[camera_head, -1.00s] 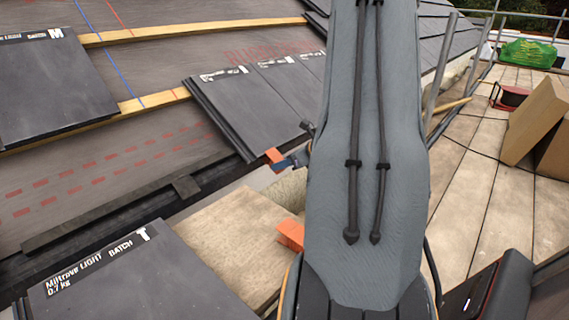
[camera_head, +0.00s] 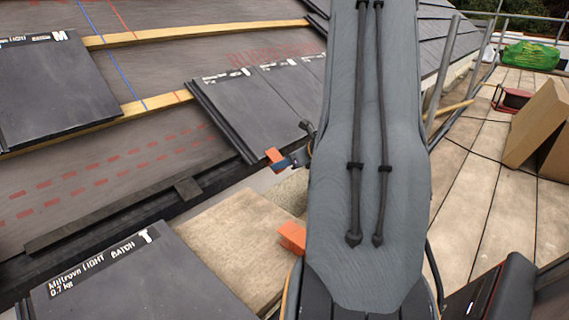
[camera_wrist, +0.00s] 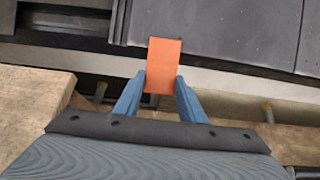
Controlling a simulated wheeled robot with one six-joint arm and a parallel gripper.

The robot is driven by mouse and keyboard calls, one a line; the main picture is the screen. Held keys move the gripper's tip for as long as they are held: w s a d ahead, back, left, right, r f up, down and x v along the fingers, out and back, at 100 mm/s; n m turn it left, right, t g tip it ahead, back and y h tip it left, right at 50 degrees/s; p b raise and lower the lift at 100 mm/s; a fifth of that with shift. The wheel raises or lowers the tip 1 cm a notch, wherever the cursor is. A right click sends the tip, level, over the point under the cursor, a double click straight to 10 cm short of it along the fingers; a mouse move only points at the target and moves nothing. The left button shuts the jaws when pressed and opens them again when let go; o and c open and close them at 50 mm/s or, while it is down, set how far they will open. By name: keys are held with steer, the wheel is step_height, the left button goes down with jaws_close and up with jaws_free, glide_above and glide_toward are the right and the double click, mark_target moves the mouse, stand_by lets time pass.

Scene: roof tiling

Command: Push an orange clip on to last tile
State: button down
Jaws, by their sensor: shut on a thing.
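My gripper (camera_wrist: 158,88) has blue fingers shut on an orange clip (camera_wrist: 164,62) in the wrist view. The clip's far end is at the lower edge of a dark roof tile (camera_wrist: 225,22); I cannot tell whether they touch. In the head view the held clip (camera_head: 274,155) shows beside the lower corner of the last laid tile (camera_head: 243,108), with a blue finger (camera_head: 291,162) behind it. Much of the gripper is hidden by my arm there. Another orange piece (camera_head: 292,237) lies near the end of a wooden board, partly hidden by my arm.
A loose tile (camera_head: 140,285) lies at the lower left, and another tile (camera_head: 55,90) is at the upper left. Wooden battens (camera_head: 195,33) cross the roof. A wooden board (camera_head: 225,235) lies below the eaves. Scaffold planks (camera_head: 480,200) and a cardboard box (camera_head: 540,115) are at right.

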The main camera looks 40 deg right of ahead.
steer(key=shift+w+r, duration=0.4)
steer(key=shift+w, duration=0.2)
stand_by(0.9)
steer(key=c, duration=1.1)
jaws_free()
steer(key=shift+s, duration=0.1)
steer(key=s+r+p, duration=0.1)
steer(key=r, duration=0.1)
steer(key=s+r+p, duration=0.1)
steer(key=r+p, duration=0.1)
steer(key=s+r+p, duration=0.1)
steer(key=r+p, duration=0.1)
steer(key=shift+s+d, duration=0.1)
steer(key=shift+s, duration=0.15)
